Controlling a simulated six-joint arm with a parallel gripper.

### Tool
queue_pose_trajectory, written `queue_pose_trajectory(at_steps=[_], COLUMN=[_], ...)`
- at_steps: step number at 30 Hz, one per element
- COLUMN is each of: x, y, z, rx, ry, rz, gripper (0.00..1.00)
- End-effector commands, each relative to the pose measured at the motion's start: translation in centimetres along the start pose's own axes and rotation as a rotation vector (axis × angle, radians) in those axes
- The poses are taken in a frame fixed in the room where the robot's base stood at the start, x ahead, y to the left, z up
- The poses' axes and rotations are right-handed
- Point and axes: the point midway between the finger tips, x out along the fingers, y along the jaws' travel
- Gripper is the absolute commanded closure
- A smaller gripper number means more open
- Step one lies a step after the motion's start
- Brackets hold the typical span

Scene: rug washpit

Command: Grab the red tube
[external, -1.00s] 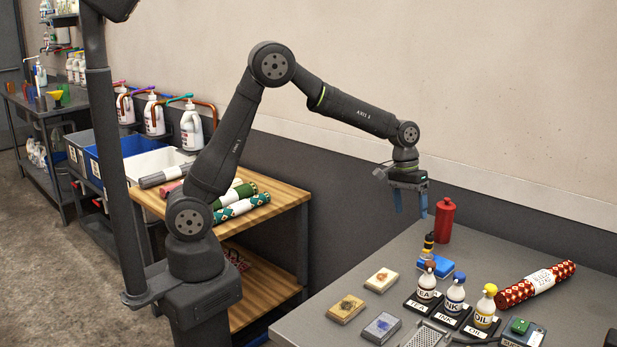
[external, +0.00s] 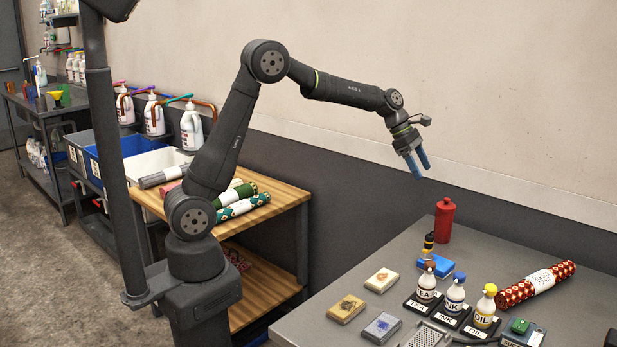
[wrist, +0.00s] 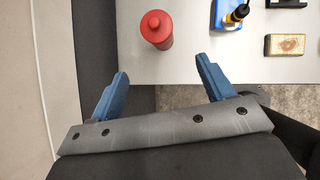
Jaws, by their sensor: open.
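A red patterned tube (external: 512,291) with a white label lies on its side at the right of the grey table. It does not show in the wrist view. My gripper (external: 419,168) is in the air, to the left of the tube and well above the table. Its two blue fingers are apart with nothing between them. In the wrist view the open gripper (wrist: 163,70) points toward a red bottle (wrist: 157,28), which stands upright near the table's back edge and also shows in the external view (external: 445,221).
Three labelled bottles (external: 454,295) stand in black holders left of the tube. A blue block (external: 436,266) with a small dark bottle, several pads (external: 346,309) and a metal grate (external: 425,336) lie nearby. The wall runs behind the table.

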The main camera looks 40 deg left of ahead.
Motion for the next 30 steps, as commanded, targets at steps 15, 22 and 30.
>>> queue_pose_trajectory(at_steps=[15, 22, 30], x=[10.2, 11.9, 14.7], y=[-0.1, 0.0, 0.1], z=[-0.1, 0.0, 0.0], rx=[-0.002, -0.001, -0.001], ry=[0.003, 0.001, 0.003], rz=[-0.004, -0.002, -0.003], gripper=[0.26, 0.26, 0.26])
